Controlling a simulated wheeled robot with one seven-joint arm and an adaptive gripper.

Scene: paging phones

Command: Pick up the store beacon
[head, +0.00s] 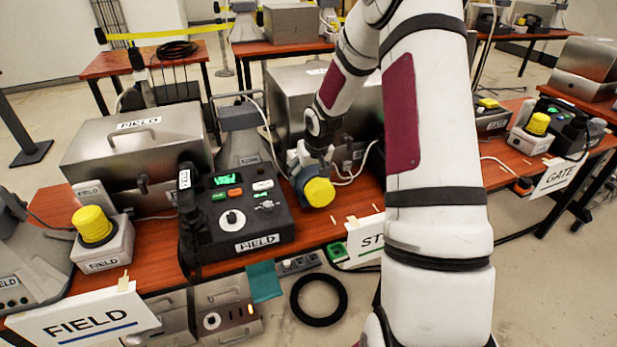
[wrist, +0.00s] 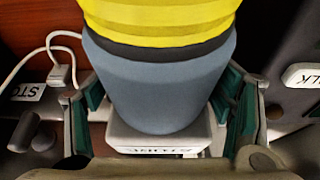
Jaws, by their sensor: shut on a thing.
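The store beacon has a yellow dome (head: 319,192) that shows in the head view at the table's front, right of the FIELD phone unit. It is tilted, with its dome facing the camera. In the wrist view the beacon's grey body (wrist: 160,85) and pale labelled base fill the middle; the label is upside down and partly legible. My gripper (head: 304,160) is shut on the beacon, with green-padded fingers on both sides of it in the wrist view. My arm and the beacon hide much of the contact, and I cannot tell whether the beacon clears the table.
The FIELD phone unit (head: 238,215) stands close on the left. A FIELD beacon (head: 93,226) stands farther left, and a GATE-side beacon (head: 537,124) stands on the right. Metal cases (head: 135,145) line the back. A white cable (wrist: 55,60) runs near the gripper.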

